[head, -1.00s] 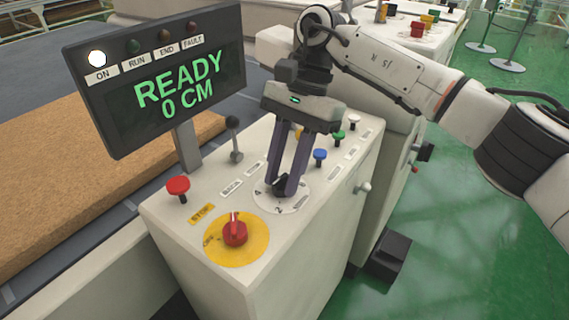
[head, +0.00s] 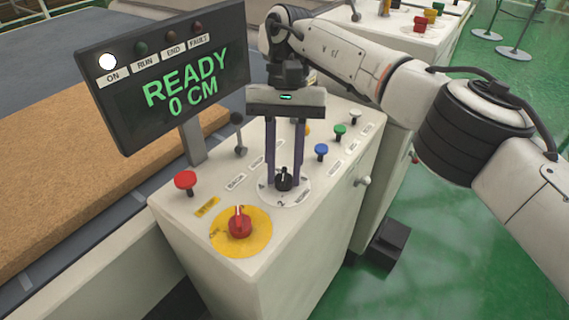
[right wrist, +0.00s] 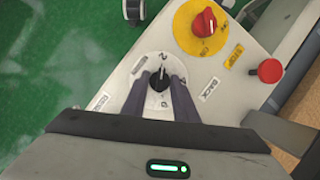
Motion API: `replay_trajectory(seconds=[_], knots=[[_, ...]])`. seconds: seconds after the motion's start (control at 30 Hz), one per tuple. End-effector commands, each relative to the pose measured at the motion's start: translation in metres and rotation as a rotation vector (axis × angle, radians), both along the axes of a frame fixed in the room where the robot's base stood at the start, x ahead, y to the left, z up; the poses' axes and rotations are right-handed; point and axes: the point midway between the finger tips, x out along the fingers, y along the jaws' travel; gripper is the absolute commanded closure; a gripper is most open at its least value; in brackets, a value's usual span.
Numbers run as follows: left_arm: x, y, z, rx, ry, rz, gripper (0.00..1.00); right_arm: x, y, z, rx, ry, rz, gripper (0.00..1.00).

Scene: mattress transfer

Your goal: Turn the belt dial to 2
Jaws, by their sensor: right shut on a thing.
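The belt dial is a white round plate (head: 270,196) with a black knob (head: 284,181), on top of the white control console. A 2 is printed on the plate's side near the head camera. My right gripper (head: 284,183) points down, shut on the black knob, one finger on each side. In the right wrist view the knob (right wrist: 159,82) sits between the fingertips, and its white mark points roughly at the 2. Part of the plate is hidden by the fingers. The screen (head: 185,90) reads READY, 0 CM, with the ON lamp lit. My left gripper is not in view.
A red rotary switch on a yellow disc (head: 240,232) is close to the dial. A red stop button (head: 186,181), a black lever (head: 238,130) and blue (head: 321,151), green and white buttons also stand on the console. A brown mattress (head: 60,185) lies left.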

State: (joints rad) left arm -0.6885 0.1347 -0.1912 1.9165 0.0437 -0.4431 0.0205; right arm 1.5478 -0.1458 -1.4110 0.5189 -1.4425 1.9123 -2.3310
Motion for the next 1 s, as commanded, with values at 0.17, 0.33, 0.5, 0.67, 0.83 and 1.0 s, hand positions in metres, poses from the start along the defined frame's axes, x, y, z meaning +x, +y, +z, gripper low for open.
replay_trajectory(seconds=[0.17,0.33,0.5,0.67,0.83,1.0], knots=[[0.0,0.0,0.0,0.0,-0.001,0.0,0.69,0.001,0.0,0.0,0.0,-0.003,0.008,0.96],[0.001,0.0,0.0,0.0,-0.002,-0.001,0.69,0.001,0.0,0.001,0.001,-0.002,0.007,0.96],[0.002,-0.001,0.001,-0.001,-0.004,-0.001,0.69,0.0,0.0,0.0,0.0,-0.002,0.006,0.57],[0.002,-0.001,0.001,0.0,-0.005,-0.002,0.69,0.0,0.0,0.0,0.0,-0.001,0.006,0.56],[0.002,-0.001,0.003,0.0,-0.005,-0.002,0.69,0.001,-0.001,0.003,0.001,-0.001,0.004,0.56],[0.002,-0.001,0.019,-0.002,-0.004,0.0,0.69,0.004,-0.012,0.026,0.0,-0.001,-0.014,0.56]])
